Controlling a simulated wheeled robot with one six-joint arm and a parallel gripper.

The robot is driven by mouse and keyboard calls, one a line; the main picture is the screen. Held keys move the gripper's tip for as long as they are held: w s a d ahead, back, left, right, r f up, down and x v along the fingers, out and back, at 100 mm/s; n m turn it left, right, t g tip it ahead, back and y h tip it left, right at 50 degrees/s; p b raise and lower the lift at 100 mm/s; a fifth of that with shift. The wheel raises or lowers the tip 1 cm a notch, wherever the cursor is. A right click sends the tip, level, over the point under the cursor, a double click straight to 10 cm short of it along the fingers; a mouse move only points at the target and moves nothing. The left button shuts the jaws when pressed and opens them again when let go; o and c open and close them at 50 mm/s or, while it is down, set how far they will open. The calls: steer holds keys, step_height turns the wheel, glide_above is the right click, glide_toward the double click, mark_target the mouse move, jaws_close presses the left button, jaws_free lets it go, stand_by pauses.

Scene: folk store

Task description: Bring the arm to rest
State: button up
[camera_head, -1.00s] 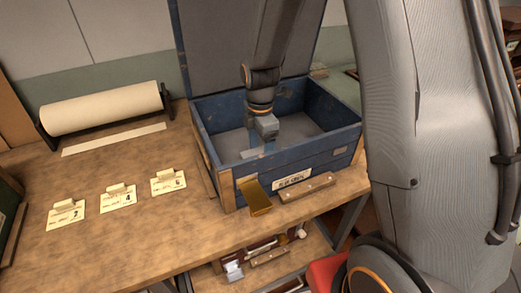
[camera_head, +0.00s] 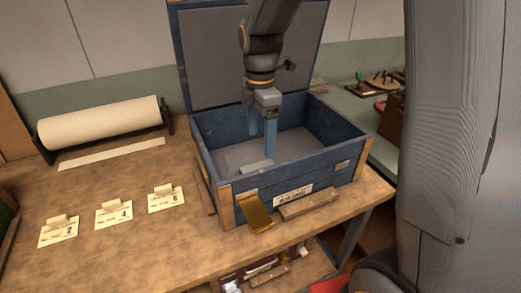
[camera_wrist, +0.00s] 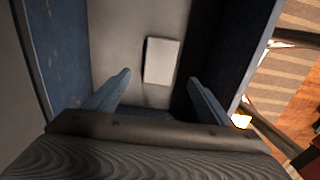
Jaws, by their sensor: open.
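My gripper (camera_head: 261,135) hangs from my arm above the open blue crate, its fingers pointing down inside the rim. In the wrist view my gripper (camera_wrist: 160,90) has its two blue fingers spread apart with nothing between them. The blue crate (camera_head: 320,172) stands on the wooden bench with its lid raised at the back. A small pale block (camera_head: 257,167) lies on the grey crate floor below the fingers, apart from them. The block also shows in the wrist view (camera_wrist: 161,61), beyond the fingertips.
A brass piece (camera_head: 254,210) and a wooden strip (camera_head: 309,204) are at the crate's front. Several paper cards (camera_head: 113,216) stand on the bench at left. A paper roll (camera_head: 98,123) sits behind them. A shelf with items is below the bench edge.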

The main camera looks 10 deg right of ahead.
steer(key=shift+r, duration=0.6)
